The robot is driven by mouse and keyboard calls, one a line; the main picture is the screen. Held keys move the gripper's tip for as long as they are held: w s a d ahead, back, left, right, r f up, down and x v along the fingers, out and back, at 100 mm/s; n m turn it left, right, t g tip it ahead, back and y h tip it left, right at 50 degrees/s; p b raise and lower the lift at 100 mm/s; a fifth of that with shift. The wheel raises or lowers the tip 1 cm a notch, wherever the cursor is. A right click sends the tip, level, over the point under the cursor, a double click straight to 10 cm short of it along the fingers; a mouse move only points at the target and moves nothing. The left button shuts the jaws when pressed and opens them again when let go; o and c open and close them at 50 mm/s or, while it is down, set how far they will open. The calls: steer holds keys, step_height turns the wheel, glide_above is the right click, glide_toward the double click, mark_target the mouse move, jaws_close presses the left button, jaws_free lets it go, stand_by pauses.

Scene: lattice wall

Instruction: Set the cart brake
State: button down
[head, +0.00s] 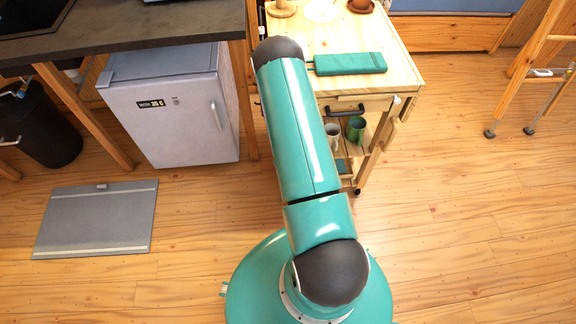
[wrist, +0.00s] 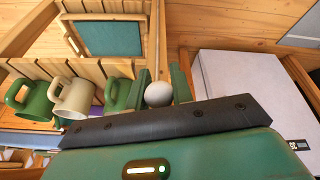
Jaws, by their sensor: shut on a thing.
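The wooden cart (head: 400,70) stands beyond my arm, with a drawer and a lower shelf; its slatted wood also shows in the wrist view (wrist: 110,66). My gripper (wrist: 160,88) has its two green fingers on either side of a pale grey round knob (wrist: 158,94), and it is shut on it. The knob sits at the cart's side, close to the fridge; I take it for the brake knob. Whatever the knob is fixed to is mostly hidden. In the head view my arm hides the gripper and the knob.
A small grey fridge (head: 165,110) stands left of the cart under a dark counter (head: 130,22). A cream mug (wrist: 75,98) and a green mug (wrist: 32,98) are on the cart. Floor at right is clear, up to a ladder (head: 535,60).

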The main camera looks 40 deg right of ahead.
steer(key=shift+w+d+r, duration=0.15)
steer(key=shift+d+r, duration=0.05)
steer(key=shift+d, duration=0.25)
steer(key=c, duration=1.4)
jaws_free()
steer(key=shift+o, duration=1)
steer(key=shift+a+f, duration=0.1)
steer(key=shift+a, duration=0.1)
steer(key=v, duration=1.4)
steer(key=shift+f, duration=0.1)
